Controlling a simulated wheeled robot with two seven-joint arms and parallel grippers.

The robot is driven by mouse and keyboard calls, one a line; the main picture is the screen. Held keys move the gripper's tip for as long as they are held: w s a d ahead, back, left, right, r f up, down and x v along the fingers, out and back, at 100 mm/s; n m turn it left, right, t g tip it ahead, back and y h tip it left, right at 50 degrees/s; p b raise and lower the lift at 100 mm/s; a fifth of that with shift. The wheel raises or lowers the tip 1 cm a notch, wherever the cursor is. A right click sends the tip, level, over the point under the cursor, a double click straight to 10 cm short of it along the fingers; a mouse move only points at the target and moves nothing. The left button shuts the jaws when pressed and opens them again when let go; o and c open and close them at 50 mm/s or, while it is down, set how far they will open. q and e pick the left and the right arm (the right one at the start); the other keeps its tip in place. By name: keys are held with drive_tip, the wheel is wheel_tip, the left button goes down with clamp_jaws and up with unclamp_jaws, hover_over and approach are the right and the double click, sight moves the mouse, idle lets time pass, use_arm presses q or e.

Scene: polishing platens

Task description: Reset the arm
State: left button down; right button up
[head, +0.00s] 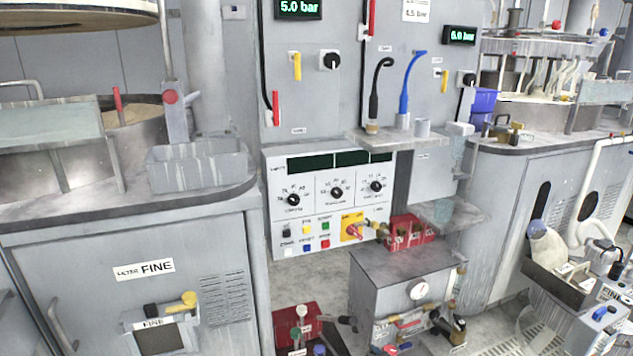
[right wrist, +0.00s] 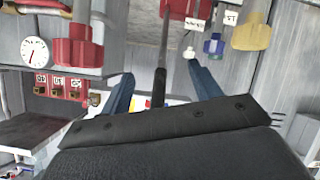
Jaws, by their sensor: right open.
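My right gripper (right wrist: 160,82) shows in the right wrist view, with its two blue fingers spread apart on either side of a dark, wide palm. The fingers are open, and I see nothing clamped between them. A thin dark rod (right wrist: 164,42) runs down the picture between the fingers; I cannot tell whether it touches them or lies behind. Neither of my grippers or arms shows in the head view. My left gripper is in no view.
A grey cart with a dial gauge (head: 419,291) stands at the lower middle; a gauge (right wrist: 35,53) also shows in the wrist view. Red boxes (right wrist: 62,86), a yellow knob (right wrist: 252,32) and a red knob (right wrist: 78,45) lie around the gripper. A control panel (head: 330,200) stands behind.

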drive_tip(key=s+a+f+m+g, duration=0.25)
drive_tip(key=s+f, duration=0.35)
drive_tip(key=s, duration=0.9)
drive_tip(key=s+a+f+m+g, duration=0.1)
drive_tip(key=s+a+f, duration=0.4)
drive_tip(key=s, duration=1)
drive_tip(key=s+a+f+m+g, duration=0.2)
drive_tip(key=s+f, duration=0.5)
drive_tip(key=s, duration=0.8)
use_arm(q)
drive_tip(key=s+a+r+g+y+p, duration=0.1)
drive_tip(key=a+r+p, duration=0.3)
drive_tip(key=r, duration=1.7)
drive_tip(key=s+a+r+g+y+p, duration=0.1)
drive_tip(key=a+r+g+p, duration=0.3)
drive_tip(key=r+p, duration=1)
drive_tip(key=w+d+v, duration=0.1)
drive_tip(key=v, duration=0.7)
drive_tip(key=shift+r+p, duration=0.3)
use_arm(e)
drive_tip(key=d+r+g+h, duration=0.1)
drive_tip(key=d+r, duration=0.3)
drive_tip(key=r, duration=1.7)
drive_tip(key=s+d+r+g+h, duration=0.1)
drive_tip(key=d+r+g, duration=0.2)
drive_tip(key=r, duration=1.9)
drive_tip(key=shift+s+d+r, duration=0.2)
drive_tip(key=shift+s+d, duration=0.05)
drive_tip(key=shift+d, duration=0.3)
